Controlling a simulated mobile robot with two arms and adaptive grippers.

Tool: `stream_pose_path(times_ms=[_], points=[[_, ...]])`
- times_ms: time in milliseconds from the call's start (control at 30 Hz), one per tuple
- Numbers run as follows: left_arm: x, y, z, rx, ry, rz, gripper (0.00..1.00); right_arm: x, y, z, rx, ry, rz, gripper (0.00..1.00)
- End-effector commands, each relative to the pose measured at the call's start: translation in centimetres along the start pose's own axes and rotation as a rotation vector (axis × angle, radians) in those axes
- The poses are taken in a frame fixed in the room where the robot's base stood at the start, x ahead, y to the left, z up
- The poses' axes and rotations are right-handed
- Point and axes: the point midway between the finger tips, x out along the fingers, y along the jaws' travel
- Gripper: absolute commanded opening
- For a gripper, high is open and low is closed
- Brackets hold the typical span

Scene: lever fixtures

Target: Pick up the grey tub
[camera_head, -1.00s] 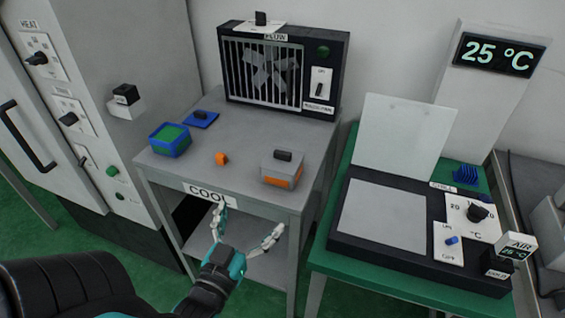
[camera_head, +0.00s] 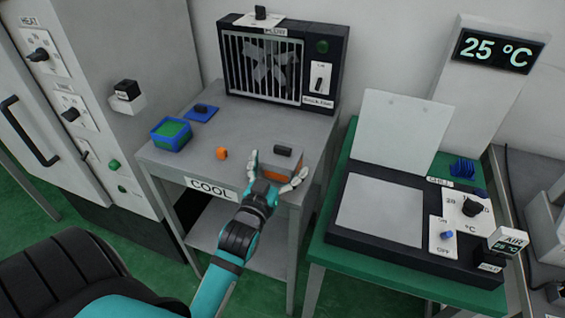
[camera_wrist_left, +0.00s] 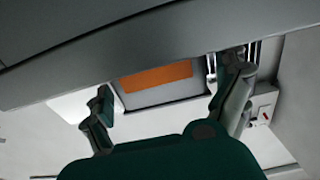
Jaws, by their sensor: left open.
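The grey tub (camera_head: 292,161) stands on the grey cart's top near its front right corner. It has an orange panel on its front and a black grip on its lid. My left gripper (camera_head: 278,170) is open at the tub's front, one finger by the tub's left side and one by its right. I cannot tell whether either finger touches it. In the left wrist view the tub's orange panel (camera_wrist_left: 155,79) shows between the spread fingers. My right gripper is not in view.
A blue tub with green contents (camera_head: 171,136), its blue lid (camera_head: 201,113) and a small orange piece (camera_head: 222,153) are on the cart (camera_head: 240,125). A fan unit (camera_head: 283,60) stands behind. A black-framed plate device (camera_head: 380,210) sits on the green table at right.

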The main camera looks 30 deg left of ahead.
Motion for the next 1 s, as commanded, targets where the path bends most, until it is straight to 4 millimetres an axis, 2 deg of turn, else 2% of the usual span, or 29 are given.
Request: stream_pose_path(times_ms=[100, 333, 700, 1000], points=[[0.93, -0.03, 0.00, 0.001, 0.000, 0.000, 1.00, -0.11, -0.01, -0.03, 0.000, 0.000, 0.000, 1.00], [0.99, -0.03, 0.05, 0.001, 0.000, 0.000, 1.00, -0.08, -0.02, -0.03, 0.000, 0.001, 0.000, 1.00], [0.96, -0.02, 0.07, 0.000, 0.000, 0.000, 0.52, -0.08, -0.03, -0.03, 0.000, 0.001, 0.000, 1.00], [0.96, -0.02, -0.01, 0.000, 0.001, 0.000, 0.47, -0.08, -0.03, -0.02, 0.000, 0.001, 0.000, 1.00]])
